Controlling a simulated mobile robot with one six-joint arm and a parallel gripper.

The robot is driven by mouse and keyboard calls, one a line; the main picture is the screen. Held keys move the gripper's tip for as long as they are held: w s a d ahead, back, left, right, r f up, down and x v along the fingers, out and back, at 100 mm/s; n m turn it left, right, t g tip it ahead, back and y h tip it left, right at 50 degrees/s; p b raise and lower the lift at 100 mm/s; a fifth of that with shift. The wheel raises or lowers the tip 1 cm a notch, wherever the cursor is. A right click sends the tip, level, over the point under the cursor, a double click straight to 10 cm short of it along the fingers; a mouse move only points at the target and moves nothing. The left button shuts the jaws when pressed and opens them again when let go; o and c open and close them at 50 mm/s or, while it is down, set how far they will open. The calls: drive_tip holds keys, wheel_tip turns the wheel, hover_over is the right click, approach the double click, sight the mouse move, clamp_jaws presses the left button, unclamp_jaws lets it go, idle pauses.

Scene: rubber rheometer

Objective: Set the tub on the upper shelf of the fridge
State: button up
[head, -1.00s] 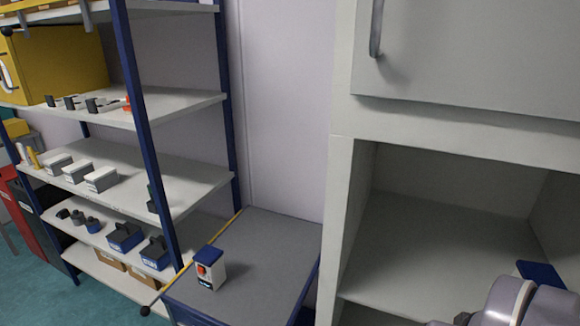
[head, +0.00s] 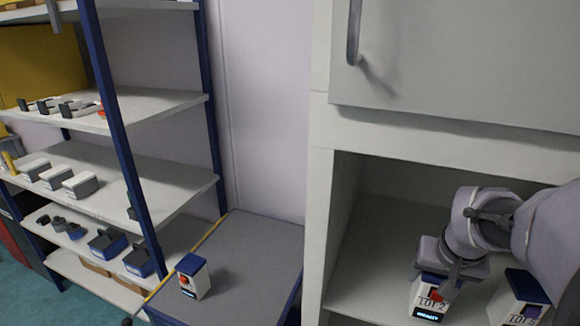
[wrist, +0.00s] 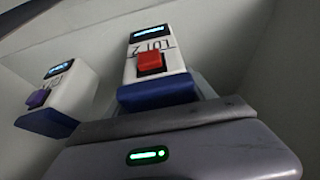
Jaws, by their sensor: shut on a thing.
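My gripper (head: 436,272) is shut on a white tub with a blue lid (head: 428,298), marked LOT 2, with a red catch and a lit READY label. The tub is inside an open white compartment (head: 375,235); I cannot tell whether it touches the floor there. In the wrist view the tub (wrist: 158,60) shows upside down, its blue lid end against my gripper (wrist: 165,115). A similar container with a purple catch (head: 518,300) stands to its right; it also shows in the wrist view (wrist: 58,98). I see no clear sign naming this compartment as the fridge.
A closed door with a handle (head: 465,65) is above the compartment. A grey-topped trolley (head: 255,255) stands left, bearing another blue-lidded container with a red catch (head: 192,278). A blue-framed rack (head: 150,175) with small boxes is farther left. The compartment's left floor looks clear.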

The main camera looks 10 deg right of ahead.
drive_tip(key=shift+w+d+f+b, duration=0.2)
drive_tip(key=shift+w+d+f, duration=0.1)
drive_tip(key=shift+w, duration=0.15)
drive_tip(key=shift+w+d+f+b, duration=0.2)
drive_tip(key=shift+w+f, duration=0.05)
drive_tip(key=shift+w, duration=0.2)
drive_tip(key=shift+s+a+r, duration=0.15)
drive_tip(key=shift+s+r, duration=0.05)
drive_tip(key=shift+r, duration=0.05)
drive_tip(key=shift+f, duration=0.15)
drive_tip(key=o, duration=1.2)
drive_tip(key=shift+f, duration=0.15)
drive_tip(key=o, duration=0.4)
drive_tip(key=shift+o, duration=0.2)
